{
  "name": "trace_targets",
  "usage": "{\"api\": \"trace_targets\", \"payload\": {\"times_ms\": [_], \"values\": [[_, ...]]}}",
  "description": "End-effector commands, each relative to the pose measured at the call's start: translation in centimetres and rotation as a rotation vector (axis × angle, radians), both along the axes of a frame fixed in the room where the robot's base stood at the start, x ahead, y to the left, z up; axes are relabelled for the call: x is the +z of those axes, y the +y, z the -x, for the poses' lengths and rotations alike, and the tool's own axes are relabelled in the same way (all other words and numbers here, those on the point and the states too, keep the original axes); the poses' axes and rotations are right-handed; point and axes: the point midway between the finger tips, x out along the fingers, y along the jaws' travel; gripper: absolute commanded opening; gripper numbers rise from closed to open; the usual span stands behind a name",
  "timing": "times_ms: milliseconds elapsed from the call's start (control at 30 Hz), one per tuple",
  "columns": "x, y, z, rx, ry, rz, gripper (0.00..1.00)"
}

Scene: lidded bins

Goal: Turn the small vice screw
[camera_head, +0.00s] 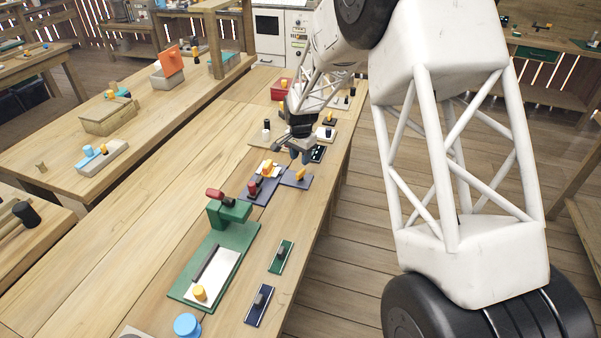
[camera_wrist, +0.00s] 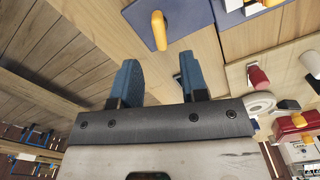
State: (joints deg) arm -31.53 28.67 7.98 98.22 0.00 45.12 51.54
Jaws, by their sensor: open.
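My gripper (camera_head: 299,157) is over the far part of the long workbench, fingers pointing down. In the wrist view my gripper (camera_wrist: 159,64) shows two blue fingers, apart, with nothing between them. A yellow handle (camera_wrist: 158,30) on a blue plate (camera_wrist: 190,14) lies just beyond the fingertips, not touched. In the head view the yellow handle (camera_head: 300,174) sits on its blue-grey plate (camera_head: 291,183), just in front of the gripper. Beside it, a purple plate (camera_head: 251,198) carries red and yellow parts. I cannot tell which part is the small vice screw.
A green fixture (camera_head: 230,210) with a red handle and a green base stands nearer on the bench. Small green (camera_head: 281,255) and blue (camera_head: 261,305) plates lie along the right edge. A red box (camera_head: 281,91) stands farther back. The bench's left side is mostly clear.

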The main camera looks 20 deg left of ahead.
Motion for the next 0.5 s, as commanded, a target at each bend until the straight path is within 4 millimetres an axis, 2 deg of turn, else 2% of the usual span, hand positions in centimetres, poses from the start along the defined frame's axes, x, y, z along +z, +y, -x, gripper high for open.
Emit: {"api": "trace_targets", "payload": {"times_ms": [500], "values": [[-5.6, 0.0, 0.0, 0.000, 0.001, 0.001, 0.40]]}}
